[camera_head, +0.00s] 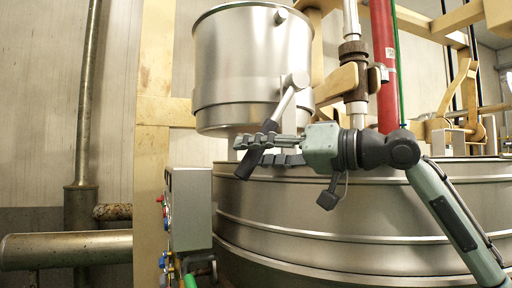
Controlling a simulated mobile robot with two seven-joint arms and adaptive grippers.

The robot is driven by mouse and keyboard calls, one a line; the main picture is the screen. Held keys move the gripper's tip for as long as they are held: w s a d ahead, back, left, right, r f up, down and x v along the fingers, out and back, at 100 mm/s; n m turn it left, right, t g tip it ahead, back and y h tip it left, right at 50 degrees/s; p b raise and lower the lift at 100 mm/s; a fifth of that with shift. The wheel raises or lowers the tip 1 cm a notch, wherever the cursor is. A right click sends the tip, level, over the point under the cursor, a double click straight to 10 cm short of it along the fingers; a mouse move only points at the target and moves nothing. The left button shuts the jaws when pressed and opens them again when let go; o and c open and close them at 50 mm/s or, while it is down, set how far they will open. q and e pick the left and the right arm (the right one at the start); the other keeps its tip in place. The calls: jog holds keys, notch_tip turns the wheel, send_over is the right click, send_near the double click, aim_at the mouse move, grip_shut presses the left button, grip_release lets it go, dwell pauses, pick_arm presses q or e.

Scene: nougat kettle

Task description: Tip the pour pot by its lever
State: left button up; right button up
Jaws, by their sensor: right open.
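The pour pot (250,60) is a steel cylinder at upper centre, hanging upright above a large round steel kettle (330,235). Its lever (287,98) slants down and left from a pivot on the pot's right side and ends in a black grip (245,164). My right gripper (255,149) reaches in from the right, its fingers pointing left and open at the lever's black grip. The grip crosses the fingers in the picture; I cannot tell whether they touch it. My left gripper is not in view.
A control box (188,208) with coloured knobs stands left of the kettle. A tan post (152,130) rises behind it. A red pipe (384,65) and a rusty-jointed vertical pipe (354,85) stand right of the pot. Rusty pipes (66,250) run at far left.

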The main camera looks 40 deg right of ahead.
jog(key=shift+w, duration=0.1)
grip_shut()
dwell(0.3)
